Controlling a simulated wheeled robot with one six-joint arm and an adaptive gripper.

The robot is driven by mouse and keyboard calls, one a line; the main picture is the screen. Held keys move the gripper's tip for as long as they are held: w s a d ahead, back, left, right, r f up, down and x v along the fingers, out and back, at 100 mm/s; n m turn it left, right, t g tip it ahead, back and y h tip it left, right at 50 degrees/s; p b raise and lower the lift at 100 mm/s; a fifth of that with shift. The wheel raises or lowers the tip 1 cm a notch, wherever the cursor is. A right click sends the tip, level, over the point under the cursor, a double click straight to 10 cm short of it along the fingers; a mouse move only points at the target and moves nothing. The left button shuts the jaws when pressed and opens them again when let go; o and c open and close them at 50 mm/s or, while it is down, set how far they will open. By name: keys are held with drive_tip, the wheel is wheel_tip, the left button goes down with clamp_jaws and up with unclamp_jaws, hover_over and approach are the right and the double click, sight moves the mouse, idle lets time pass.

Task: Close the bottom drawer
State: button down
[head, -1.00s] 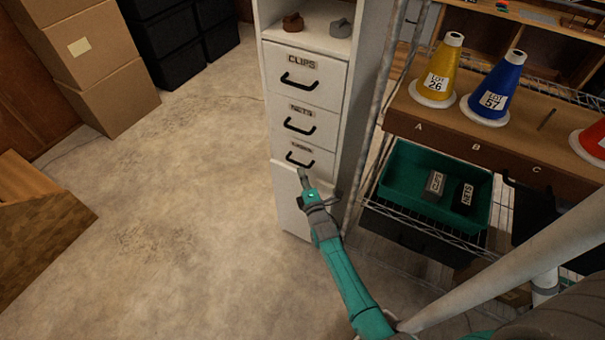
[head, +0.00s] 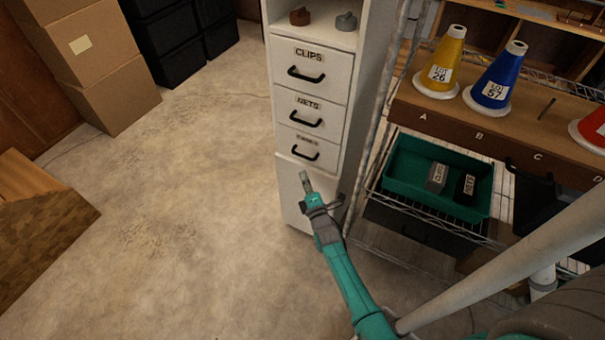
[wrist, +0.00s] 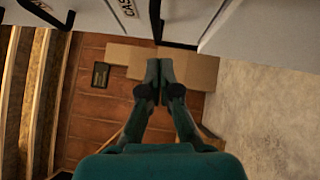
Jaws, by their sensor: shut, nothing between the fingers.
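The bottom drawer (head: 322,166) is the lowest of three white drawer fronts in a narrow cabinet, with a black bar handle (head: 305,153) and a small label. In the head view its front looks about level with the drawers above; I see no clear gap. My gripper (head: 304,174) is shut and empty, just below that handle in the picture, overlapping the plain lower panel (head: 294,199). Contact cannot be made out. In the wrist view my fingertips (wrist: 160,63) point towards the floor boxes, with a label starting "CAS" (wrist: 127,8) and dark handles at the top.
The CLIPS drawer (head: 335,86) and NETS drawer (head: 330,125) above look shut. A wire shelf with a green bin (head: 402,184) stands close on the right. Cardboard boxes (head: 110,85) stand at the back left. The floor (head: 180,190) left of the cabinet is clear.

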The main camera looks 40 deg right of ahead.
drive_tip(key=v, duration=0.9)
drive_tip(key=shift+a, duration=0.1)
drive_tip(key=s+a+r+m+y, duration=0.2)
drive_tip(key=s+a+m, duration=0.1)
drive_tip(key=s+a, duration=0.55)
drive_tip(key=s+a+r+m+y, duration=0.2)
drive_tip(key=s+a+m, duration=0.3)
drive_tip(key=s, duration=0.6)
drive_tip(key=s+a+r+m+g+y, duration=0.1)
drive_tip(key=s+a+r+m+y, duration=0.1)
drive_tip(key=s+r, duration=0.5)
drive_tip(key=s+a+r+m+g+y, duration=0.1)
drive_tip(key=s+a+r+m, duration=0.3)
drive_tip(key=s+r, duration=0.4)
drive_tip(key=shift+s+a+r+m+g+y, duration=0.3)
drive_tip(key=shift+a+r+m+g+y, duration=0.1)
drive_tip(key=shift+a+r+g, duration=0.15)
